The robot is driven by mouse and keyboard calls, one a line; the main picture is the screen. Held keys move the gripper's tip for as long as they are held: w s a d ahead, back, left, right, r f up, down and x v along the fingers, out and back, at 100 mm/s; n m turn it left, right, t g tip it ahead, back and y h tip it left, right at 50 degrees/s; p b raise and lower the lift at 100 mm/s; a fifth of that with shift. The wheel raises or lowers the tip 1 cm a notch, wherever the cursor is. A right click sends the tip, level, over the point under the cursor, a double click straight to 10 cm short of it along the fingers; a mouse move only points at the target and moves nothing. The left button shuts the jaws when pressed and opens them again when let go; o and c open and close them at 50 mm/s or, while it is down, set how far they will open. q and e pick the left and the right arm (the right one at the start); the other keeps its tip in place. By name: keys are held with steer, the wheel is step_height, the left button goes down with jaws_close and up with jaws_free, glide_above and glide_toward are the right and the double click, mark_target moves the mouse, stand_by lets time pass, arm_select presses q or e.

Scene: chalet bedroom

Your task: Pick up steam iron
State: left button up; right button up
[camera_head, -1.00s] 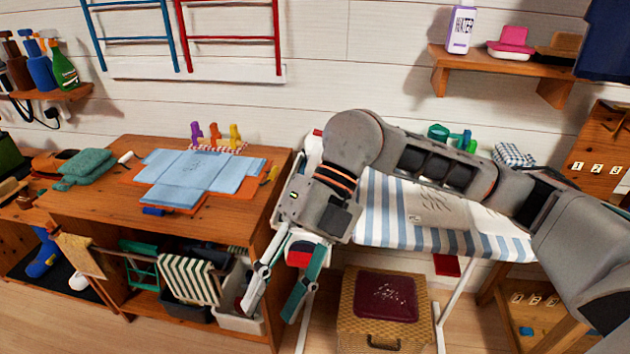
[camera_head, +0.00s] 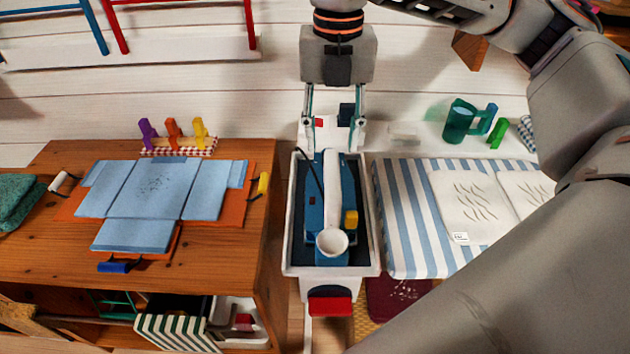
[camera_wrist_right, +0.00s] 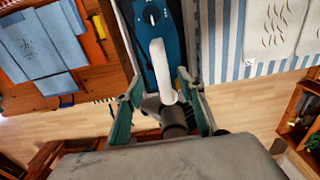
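The steam iron (camera_head: 333,190) has a blue body and a long white handle. In the head view it lies in a white-rimmed dark tray (camera_head: 287,245) at the left end of the ironing board. A dark cord curves beside it. My right gripper (camera_head: 335,128) is open, fingers pointing down at the tray's far end. In the right wrist view, the iron (camera_wrist_right: 160,60) extends from the top, its white handle toward the space between the open fingers (camera_wrist_right: 163,112). Contact is not clear. My left gripper is not in view.
The striped ironing board (camera_head: 400,215) with folded white cloths (camera_head: 470,205) lies right of the tray. A wooden table (camera_head: 215,265) with blue folded cloth (camera_head: 150,200) stands left. A green jug (camera_head: 460,122) stands behind the board. My right arm covers the lower right.

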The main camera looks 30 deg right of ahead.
mark_target(332, 166)
steer(key=shift+s+f, duration=0.15)
steer(key=shift+f, duration=0.65)
steer(key=shift+s+f, duration=0.15)
steer(key=shift+f, duration=2.9)
steer(key=shift+w+r, duration=0.1)
jaws_close()
